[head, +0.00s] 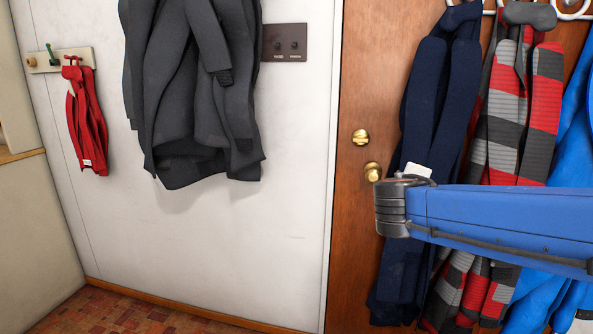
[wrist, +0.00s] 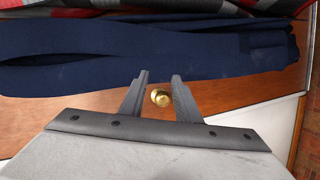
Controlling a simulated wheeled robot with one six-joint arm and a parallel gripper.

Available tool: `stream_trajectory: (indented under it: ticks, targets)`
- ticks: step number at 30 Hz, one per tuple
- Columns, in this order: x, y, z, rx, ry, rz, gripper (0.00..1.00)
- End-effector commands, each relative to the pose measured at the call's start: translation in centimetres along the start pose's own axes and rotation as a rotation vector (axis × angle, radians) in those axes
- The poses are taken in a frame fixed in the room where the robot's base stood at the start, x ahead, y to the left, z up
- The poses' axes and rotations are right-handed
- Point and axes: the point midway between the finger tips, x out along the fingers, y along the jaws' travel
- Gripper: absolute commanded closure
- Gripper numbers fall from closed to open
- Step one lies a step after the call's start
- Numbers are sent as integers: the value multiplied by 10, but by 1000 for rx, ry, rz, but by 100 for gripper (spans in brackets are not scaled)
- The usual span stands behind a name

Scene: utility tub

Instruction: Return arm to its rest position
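My gripper (wrist: 159,84) shows in the wrist view with its two grey fingers apart and nothing between them. A brass knob (wrist: 160,97) appears in the gap between the fingers, farther off on the wooden door (wrist: 85,104). In the head view my blue arm link (head: 500,215) reaches in from the right edge and ends in a dark joint in front of the door. The fingers cannot be made out in the head view.
A navy garment (head: 425,100), a striped red and grey garment (head: 515,120) and a bright blue garment (head: 575,140) hang on the door, close to my arm. Two brass knobs (head: 361,137) sit left of them. A grey coat (head: 190,100) hangs on the white wall.

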Motion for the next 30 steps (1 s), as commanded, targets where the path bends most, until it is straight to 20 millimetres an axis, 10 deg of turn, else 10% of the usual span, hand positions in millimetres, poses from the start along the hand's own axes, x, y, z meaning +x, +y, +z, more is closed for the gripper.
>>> stream_trajectory:
  ticks: [6, 15, 30]
  targets:
    - [-17, -46, 93, 184, -184, -199, 70]
    - [-72, -125, 169, 462, -359, -487, 70]
    - [-166, -215, 177, 882, -425, -870, 70]
